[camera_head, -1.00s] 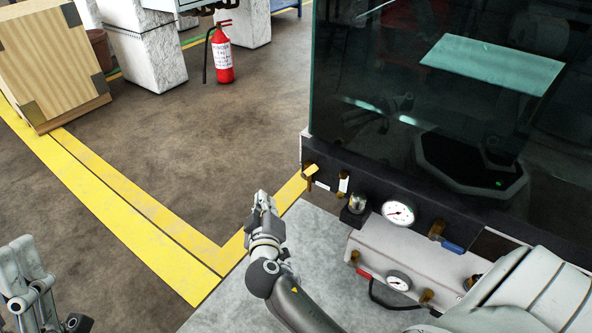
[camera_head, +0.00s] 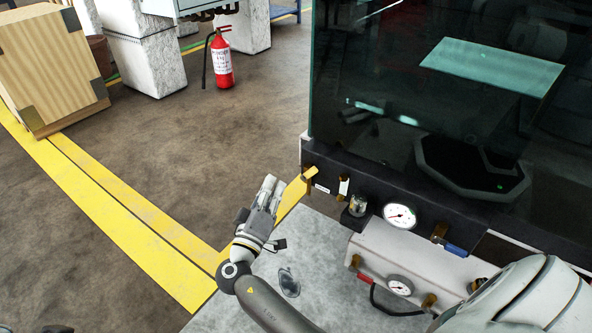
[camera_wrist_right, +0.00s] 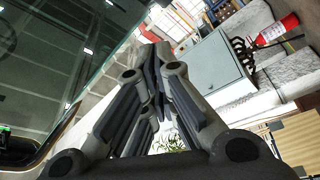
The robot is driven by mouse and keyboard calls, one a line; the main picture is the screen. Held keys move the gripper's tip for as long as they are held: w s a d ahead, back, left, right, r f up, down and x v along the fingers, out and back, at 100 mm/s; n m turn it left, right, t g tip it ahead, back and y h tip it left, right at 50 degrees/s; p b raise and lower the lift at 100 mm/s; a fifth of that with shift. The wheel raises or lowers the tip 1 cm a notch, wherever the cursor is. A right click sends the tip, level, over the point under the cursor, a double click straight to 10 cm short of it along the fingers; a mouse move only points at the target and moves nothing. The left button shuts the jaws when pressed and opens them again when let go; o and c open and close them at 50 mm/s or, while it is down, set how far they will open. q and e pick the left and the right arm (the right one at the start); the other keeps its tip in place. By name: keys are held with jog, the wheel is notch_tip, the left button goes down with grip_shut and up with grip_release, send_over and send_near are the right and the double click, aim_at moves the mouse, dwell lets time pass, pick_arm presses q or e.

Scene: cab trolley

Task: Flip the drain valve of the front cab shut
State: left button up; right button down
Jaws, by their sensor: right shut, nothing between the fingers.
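The cab's dark front panel (camera_head: 405,205) carries a valve with a yellow handle (camera_head: 310,174) at its left end. A valve with a blue handle (camera_head: 454,249) sits further right, below the panel. A valve with a red handle (camera_head: 364,278) is lower, on the grey housing. I cannot tell from labels which is the drain valve. My right gripper (camera_head: 269,184) is shut and empty, left of the yellow handle and apart from it. In the right wrist view its closed fingers (camera_wrist_right: 157,62) point up, with no valve visible. My left gripper's fingers are out of view.
The glass cab (camera_head: 400,100) stands above the panel. A round gauge (camera_head: 399,216) and a smaller gauge (camera_head: 400,285) are right of the yellow valve. A fire extinguisher (camera_head: 220,60) and wooden crate (camera_head: 45,60) stand further back. The floor between is clear.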

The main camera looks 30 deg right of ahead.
aim_at(308, 174)
jog(key=w+d+b, duration=0.2)
jog(key=w+d, duration=0.1)
jog(key=d, duration=0.6)
jog(key=shift+f, duration=0.2)
dwell(0.3)
